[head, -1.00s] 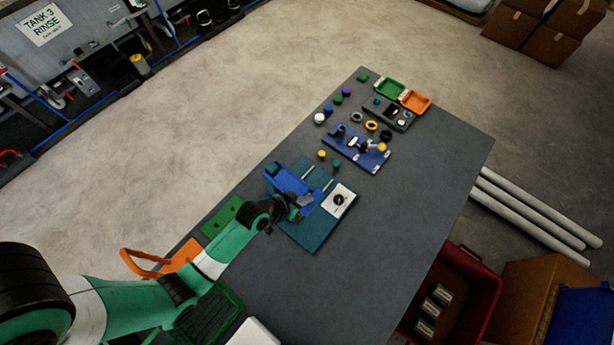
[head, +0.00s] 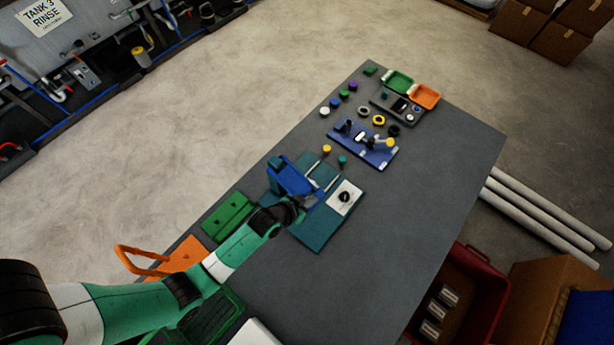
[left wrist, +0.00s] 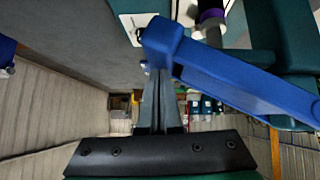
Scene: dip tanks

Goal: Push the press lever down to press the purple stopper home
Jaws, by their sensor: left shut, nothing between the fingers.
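The press (head: 284,176), with its blue lever, stands on a teal base plate (head: 318,235) on the grey bench. In the left wrist view the blue lever (left wrist: 235,82) runs diagonally, its rounded end beside the fingertips. My left gripper (head: 308,203) is shut and empty at the lever's end; in the left wrist view its fingers (left wrist: 158,85) seem close to or touching the lever, but contact is hard to tell. A purple piece (left wrist: 211,15), apparently the stopper, shows beyond the lever at the top of that view; its seating is unclear. My right gripper is out of view.
A white plate with a black dial (head: 345,197) lies right of the press. Behind are yellow (head: 326,149) and teal (head: 342,160) caps, a blue fixture board (head: 375,152), and green and orange trays (head: 425,96). A green block (head: 228,216) lies left. The front right bench is clear.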

